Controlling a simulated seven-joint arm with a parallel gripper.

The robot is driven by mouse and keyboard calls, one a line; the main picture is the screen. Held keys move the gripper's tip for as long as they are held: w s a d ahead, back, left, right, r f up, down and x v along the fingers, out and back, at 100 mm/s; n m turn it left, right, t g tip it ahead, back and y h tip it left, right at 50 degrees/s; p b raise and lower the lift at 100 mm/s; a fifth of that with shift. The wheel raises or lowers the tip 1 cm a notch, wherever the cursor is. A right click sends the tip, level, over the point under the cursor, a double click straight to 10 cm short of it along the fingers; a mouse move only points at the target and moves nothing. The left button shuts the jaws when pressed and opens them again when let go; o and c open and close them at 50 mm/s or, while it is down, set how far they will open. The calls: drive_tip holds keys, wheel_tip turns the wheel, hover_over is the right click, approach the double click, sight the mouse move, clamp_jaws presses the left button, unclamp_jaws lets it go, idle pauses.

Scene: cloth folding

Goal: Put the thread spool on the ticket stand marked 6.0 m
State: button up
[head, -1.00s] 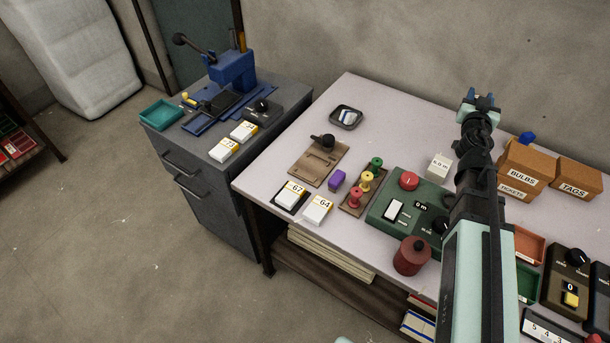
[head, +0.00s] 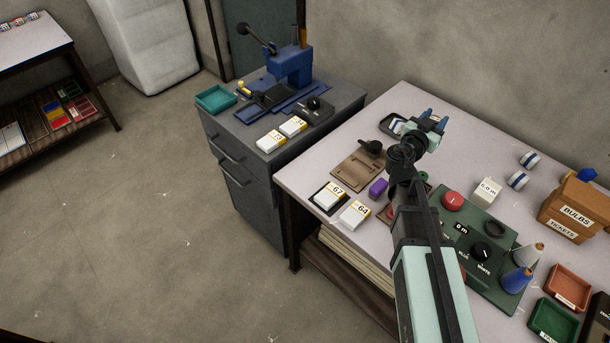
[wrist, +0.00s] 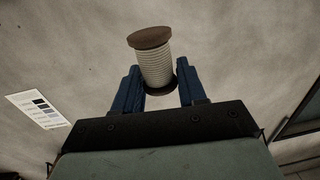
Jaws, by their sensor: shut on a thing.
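My gripper (head: 431,118) is raised over the far left part of the table in the head view. In the wrist view my gripper (wrist: 157,80) is shut on a thread spool (wrist: 153,62) with white thread and brown ends; it stands slightly tilted between the blue fingers. I cannot make out the spool in the head view. A small white ticket stand (head: 487,191) sits behind the green machine, to the right of my gripper and apart from it. Its marking ends in ".0 m"; the first digit is hard to read.
A green machine (head: 476,227) with a red button and dial is partly behind my arm. Two blue-white striped rolls (head: 517,181) lie right of the stand. A black tray (head: 391,125) is by my gripper.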

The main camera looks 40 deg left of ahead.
drive_tip(key=s+a+r+m+h, duration=0.1)
drive_tip(key=s+a+r+h, duration=0.1)
drive_tip(key=s+a, duration=0.9)
drive_tip(key=s+a+r+m+h, duration=0.1)
drive_tip(key=s+a+r, duration=0.1)
drive_tip(key=s+a, duration=0.9)
drive_tip(key=shift+s+r+h, duration=0.4)
drive_tip(key=shift+s, duration=3.3)
wheel_tip(320, 180, down, 18)
drive_tip(key=shift+r, duration=0.2)
drive_tip(key=shift+f, duration=0.15)
drive_tip(key=o, duration=1)
